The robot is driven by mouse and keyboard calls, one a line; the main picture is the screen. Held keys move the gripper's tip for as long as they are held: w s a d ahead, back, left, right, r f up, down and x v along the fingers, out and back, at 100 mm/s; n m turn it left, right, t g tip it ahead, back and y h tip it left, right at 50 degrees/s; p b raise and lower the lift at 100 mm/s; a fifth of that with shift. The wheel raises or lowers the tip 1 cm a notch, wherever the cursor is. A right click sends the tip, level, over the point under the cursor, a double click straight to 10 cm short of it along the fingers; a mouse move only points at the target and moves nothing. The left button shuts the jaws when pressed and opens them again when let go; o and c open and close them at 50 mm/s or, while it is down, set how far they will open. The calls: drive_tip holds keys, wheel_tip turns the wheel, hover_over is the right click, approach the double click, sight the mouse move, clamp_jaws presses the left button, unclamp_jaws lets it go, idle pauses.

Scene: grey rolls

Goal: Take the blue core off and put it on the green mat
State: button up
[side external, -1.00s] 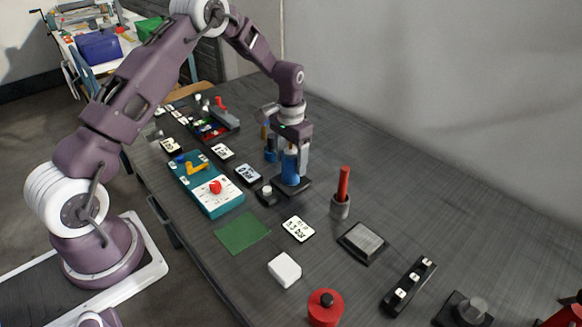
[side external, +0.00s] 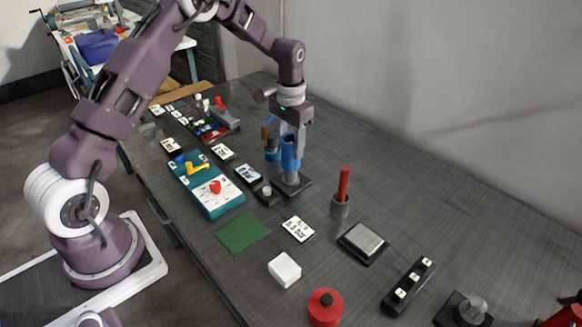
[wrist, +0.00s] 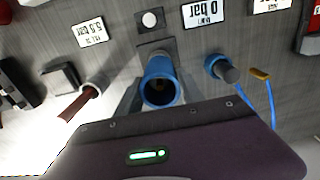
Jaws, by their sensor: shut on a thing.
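The blue core (side external: 290,158) is a hollow blue cylinder, held upright above a dark square base (side external: 298,188). A grey post (side external: 291,178) rises from the base beneath the core; I cannot tell whether its top is still inside. My gripper (side external: 291,148) is shut on the core. In the wrist view the core (wrist: 160,68) shows its open end between the fingers, with the dark base (wrist: 150,48) behind it. The green mat (side external: 243,232) lies flat and bare, to the front left of the base.
A second blue cylinder (side external: 271,150) stands close to the left of my gripper. A red rod in a grey cup (side external: 340,207) stands to the right. A teal panel (side external: 222,198), white label cards (side external: 299,229) and a white block (side external: 285,270) surround the mat.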

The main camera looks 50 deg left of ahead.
wheel_tip(320, 180, up, 10)
drive_tip(key=shift+r, duration=0.25)
idle(0.8)
drive_tip(key=s+d+f, duration=0.2)
drive_tip(key=s+f, duration=0.2)
drive_tip(key=s, duration=0.5)
drive_tip(key=s+d+f, duration=0.3)
drive_tip(key=s, duration=0.5)
drive_tip(key=f, duration=0.9)
drive_tip(key=shift+s+f, duration=0.3)
drive_tip(key=shift+f, duration=0.2)
drive_tip(key=o, duration=1.1)
drive_tip(key=shift+f, duration=0.1)
drive_tip(key=shift+c, duration=0.2)
